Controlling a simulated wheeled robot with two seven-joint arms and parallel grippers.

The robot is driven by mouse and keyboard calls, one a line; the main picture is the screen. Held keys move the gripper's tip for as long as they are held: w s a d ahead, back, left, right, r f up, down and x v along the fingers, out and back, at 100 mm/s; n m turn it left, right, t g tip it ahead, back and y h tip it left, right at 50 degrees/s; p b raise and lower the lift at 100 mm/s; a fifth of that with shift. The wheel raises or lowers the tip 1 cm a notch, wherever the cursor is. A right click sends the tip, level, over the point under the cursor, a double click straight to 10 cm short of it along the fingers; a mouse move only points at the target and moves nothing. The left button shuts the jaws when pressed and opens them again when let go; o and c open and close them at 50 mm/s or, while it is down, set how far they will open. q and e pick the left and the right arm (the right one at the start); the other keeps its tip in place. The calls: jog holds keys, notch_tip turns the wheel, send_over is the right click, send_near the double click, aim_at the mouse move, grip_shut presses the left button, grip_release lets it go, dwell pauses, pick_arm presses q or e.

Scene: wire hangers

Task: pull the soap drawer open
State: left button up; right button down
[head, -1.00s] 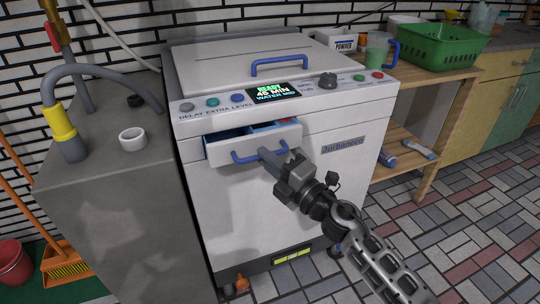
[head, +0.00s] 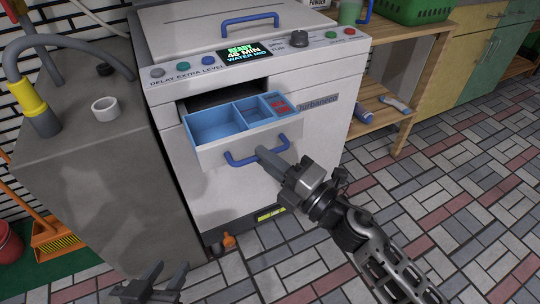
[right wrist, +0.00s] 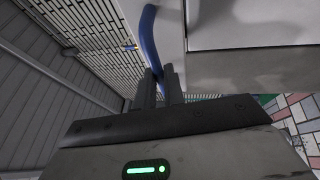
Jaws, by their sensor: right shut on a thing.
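The soap drawer (head: 243,145) stands out from the upper front of the white washing machine. Its blue tray (head: 215,125) shows several compartments, one with red marks at the right end. A blue handle (head: 238,160) is on the drawer front. In the right wrist view the fingers (right wrist: 162,84) close around the blue handle (right wrist: 150,40). My left gripper (head: 155,278) shows at the bottom left of the head view, its fingers spread apart and empty, away from the machine.
The washing machine (head: 330,130) has a lid with another blue handle (head: 250,22) and a control panel with a lit display (head: 245,52). A grey counter (head: 85,170) with a white ring (head: 105,109) stands on the left. A wooden shelf (head: 410,90) is at the right. Tiled floor is clear in front.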

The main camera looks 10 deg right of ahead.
jog(key=c, duration=1.5)
grip_release()
pick_arm(q)
jog(key=shift+f, duration=0.2)
pick_arm(e)
jog(key=shift+d, duration=0.1)
